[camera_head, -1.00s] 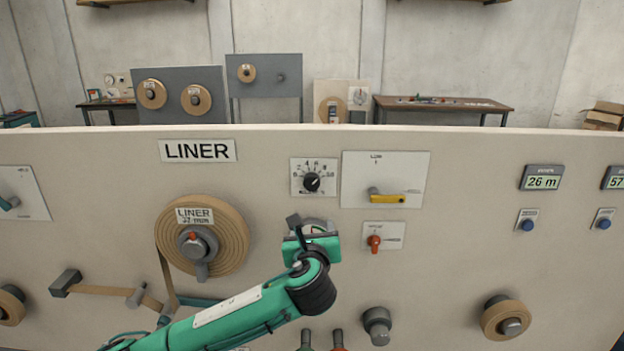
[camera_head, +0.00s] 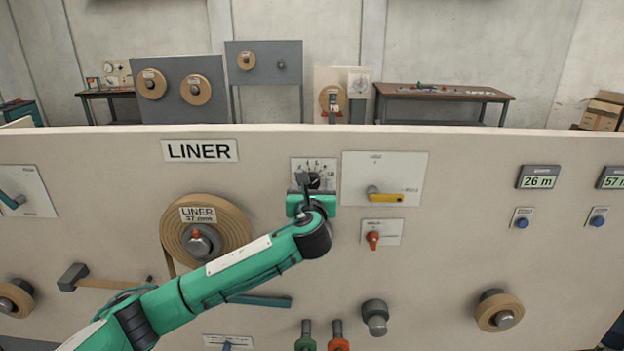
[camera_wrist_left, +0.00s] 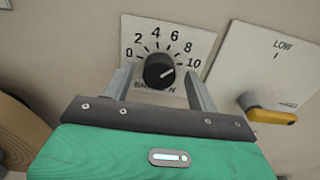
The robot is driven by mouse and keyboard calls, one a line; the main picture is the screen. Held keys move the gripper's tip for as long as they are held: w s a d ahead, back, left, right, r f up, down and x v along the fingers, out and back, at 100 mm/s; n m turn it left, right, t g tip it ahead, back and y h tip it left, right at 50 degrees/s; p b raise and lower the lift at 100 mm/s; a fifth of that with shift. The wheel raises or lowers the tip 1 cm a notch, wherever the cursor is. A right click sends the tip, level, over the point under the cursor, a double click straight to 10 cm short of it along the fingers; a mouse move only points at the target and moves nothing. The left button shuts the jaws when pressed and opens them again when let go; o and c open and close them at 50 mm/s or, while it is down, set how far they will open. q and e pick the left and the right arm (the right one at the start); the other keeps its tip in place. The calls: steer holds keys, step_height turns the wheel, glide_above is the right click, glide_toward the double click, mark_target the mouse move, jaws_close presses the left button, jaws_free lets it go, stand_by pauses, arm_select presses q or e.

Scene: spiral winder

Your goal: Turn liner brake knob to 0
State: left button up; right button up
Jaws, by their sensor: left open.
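The liner brake knob (camera_head: 314,180) is black, on a white scale plate numbered 0 to 10 on the cream panel. In the left wrist view the knob (camera_wrist_left: 158,70) shows whole. Its white pointer line tilts to the upper right, toward the high-number side of the scale. My left gripper (camera_wrist_left: 156,79) is open, with one finger on each side of the knob; I cannot tell whether they touch it. In the head view my left gripper (camera_head: 310,190) covers the lower part of the scale plate. My right gripper is not in view.
A yellow-handled switch (camera_head: 386,197) sits right of the knob, with a red-orange knob (camera_head: 373,238) below it. The liner roll (camera_head: 240,225) is to the left, partly behind my arm. Green (camera_head: 305,338) and orange (camera_head: 337,343) handles stand at the bottom.

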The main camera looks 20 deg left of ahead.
arm_select(q)
steer(key=shift+x, duration=0.8)
steer(key=c, duration=1)
